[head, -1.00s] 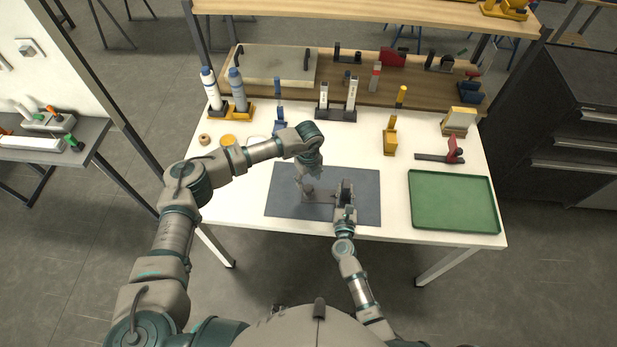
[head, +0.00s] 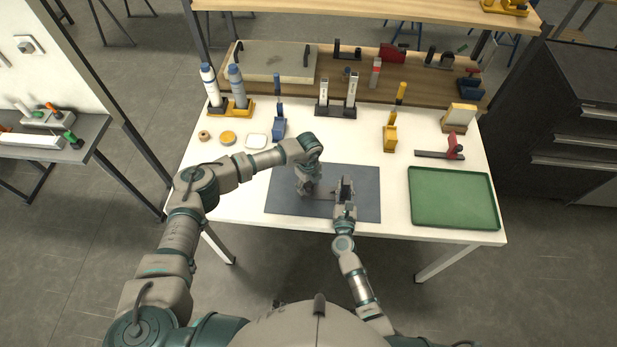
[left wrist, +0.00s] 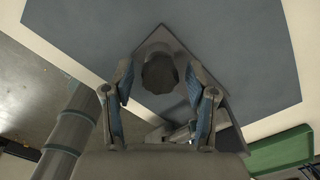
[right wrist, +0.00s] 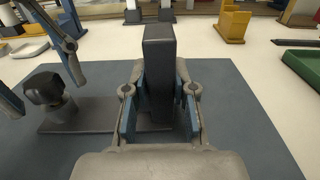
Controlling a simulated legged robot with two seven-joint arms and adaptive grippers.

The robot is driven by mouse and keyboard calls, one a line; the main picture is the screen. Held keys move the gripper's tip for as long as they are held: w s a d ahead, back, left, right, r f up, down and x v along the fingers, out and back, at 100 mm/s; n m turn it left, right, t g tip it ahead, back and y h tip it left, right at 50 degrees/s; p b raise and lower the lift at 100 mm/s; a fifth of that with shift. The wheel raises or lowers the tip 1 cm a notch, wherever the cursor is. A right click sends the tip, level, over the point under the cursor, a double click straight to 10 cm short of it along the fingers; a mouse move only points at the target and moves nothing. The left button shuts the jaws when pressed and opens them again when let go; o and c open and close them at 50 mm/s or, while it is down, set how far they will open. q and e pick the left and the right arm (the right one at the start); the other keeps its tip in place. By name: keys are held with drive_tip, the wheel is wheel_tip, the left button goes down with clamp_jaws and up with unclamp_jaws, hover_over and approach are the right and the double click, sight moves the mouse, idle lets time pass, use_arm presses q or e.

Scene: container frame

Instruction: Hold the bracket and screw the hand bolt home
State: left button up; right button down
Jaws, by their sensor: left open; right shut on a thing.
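The dark bracket lies on the grey mat (head: 282,195); its base plate (right wrist: 90,118) and upright post (right wrist: 158,75) show in the right wrist view. My right gripper (head: 344,208) is shut on the upright post, with one finger on each side. The hand bolt, with a dark lobed knob (right wrist: 44,88), stands upright at the left part of the base plate. It also shows in the left wrist view (left wrist: 159,75). My left gripper (left wrist: 163,95) is open above the knob, fingers on both sides and apart from it. The bolt's lower end is hidden in the left wrist view.
A green tray (head: 453,225) lies to the right of the mat. Bottles (head: 238,90), a blue clamp (head: 279,128), a yellow tool (head: 390,138) and a red-handled tool (head: 453,148) stand along the back. The white table is clear between mat and tray.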

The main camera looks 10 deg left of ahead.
use_arm(q)
drive_tip(key=shift+f, duration=1.05)
use_arm(e)
drive_tip(key=shift+s+f, duration=0.1)
drive_tip(key=shift+f, duration=0.2)
